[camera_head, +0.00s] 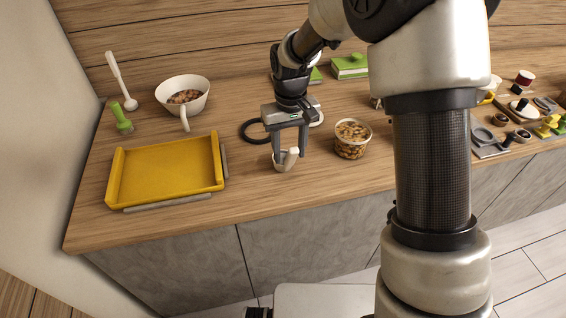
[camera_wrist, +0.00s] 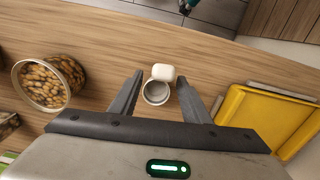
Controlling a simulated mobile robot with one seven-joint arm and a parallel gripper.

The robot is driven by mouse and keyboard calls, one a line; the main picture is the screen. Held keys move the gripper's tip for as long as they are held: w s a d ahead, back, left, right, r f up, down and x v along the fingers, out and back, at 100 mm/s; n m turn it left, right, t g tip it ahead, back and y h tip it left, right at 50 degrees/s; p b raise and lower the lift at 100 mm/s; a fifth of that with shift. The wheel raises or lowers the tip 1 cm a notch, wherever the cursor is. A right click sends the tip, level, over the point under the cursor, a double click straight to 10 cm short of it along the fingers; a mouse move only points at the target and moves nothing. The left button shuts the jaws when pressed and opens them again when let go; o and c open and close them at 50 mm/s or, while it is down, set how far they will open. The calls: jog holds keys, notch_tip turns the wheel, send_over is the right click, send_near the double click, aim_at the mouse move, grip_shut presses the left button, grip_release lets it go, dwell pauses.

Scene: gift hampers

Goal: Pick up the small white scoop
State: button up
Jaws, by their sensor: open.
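The small white scoop (camera_head: 281,163) stands on the wooden counter near its front edge, in front of the dark ring. In the head view its pale handle end sticks up beside its round cup. In the wrist view the scoop (camera_wrist: 163,73) shows as a round cup with a white handle end beside it. My gripper (camera_head: 289,154) is open and points down over the scoop. In the wrist view its fingers (camera_wrist: 160,80) stand on both sides of the scoop, with small gaps visible. Whether the fingertips touch the counter I cannot tell.
A yellow tray (camera_head: 117,171) lies to the left. A clear tub of nuts (camera_head: 352,152) stands close on the right. A white bowl (camera_head: 204,84), a green-based item (camera_head: 122,118) and a white ladle (camera_head: 115,68) are behind left. A dark ring (camera_head: 243,131) lies behind the scoop.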

jog(key=shift+f, duration=1.45)
grip_shut()
jog(key=shift+r, duration=0.15)
notch_tip(320, 180, up, 10)
jog(key=shift+f, duration=0.1)
